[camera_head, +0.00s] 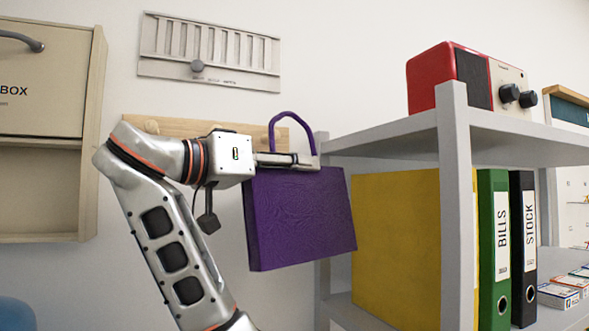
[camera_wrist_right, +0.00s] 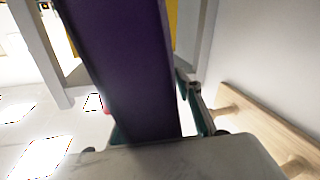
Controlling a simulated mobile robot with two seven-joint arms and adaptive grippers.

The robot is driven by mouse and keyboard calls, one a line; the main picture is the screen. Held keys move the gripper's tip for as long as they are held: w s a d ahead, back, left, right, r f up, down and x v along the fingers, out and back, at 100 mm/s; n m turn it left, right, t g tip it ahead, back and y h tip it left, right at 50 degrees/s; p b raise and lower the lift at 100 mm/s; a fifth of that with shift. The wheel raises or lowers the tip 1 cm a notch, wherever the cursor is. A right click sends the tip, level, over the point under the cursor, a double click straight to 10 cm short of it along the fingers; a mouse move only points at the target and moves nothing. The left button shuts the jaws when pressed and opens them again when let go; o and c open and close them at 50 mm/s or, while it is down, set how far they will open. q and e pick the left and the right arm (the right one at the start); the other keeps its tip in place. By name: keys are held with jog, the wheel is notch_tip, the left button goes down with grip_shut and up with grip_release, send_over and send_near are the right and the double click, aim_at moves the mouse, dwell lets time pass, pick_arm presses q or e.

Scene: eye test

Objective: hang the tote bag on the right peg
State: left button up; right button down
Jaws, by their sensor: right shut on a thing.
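The purple tote bag (camera_head: 300,222) hangs from my right gripper (camera_head: 290,161), with its handle loop standing up above the fingers. The gripper is shut on the bag's upper edge. In the right wrist view the bag (camera_wrist_right: 125,60) fills the middle between the fingers. A wooden peg rail (camera_head: 190,126) is on the wall behind my gripper, which hides much of it. In the right wrist view the rail (camera_wrist_right: 255,128) is at the lower right, with two pegs showing, apart from the bag. Which one is the right peg I cannot tell. My left gripper is not in view.
A grey shelf (camera_head: 455,200) stands close to the bag's right, holding a yellow panel (camera_head: 397,245), a green binder (camera_head: 486,285), a black binder (camera_head: 516,290) and a red radio (camera_head: 432,80) on top. A beige box cabinet (camera_head: 40,160) is on the left wall.

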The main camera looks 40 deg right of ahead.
jog(key=shift+w, duration=0.3)
jog(key=w+d+f+p, duration=0.1)
jog(key=w+d+p, duration=0.1)
jog(key=w+p, duration=0.3)
jog(key=w, duration=0.4)
jog(key=shift+w+d+f, duration=0.15)
jog(key=shift+w+f, duration=0.15)
jog(key=shift+f, duration=0.1)
dwell(0.6)
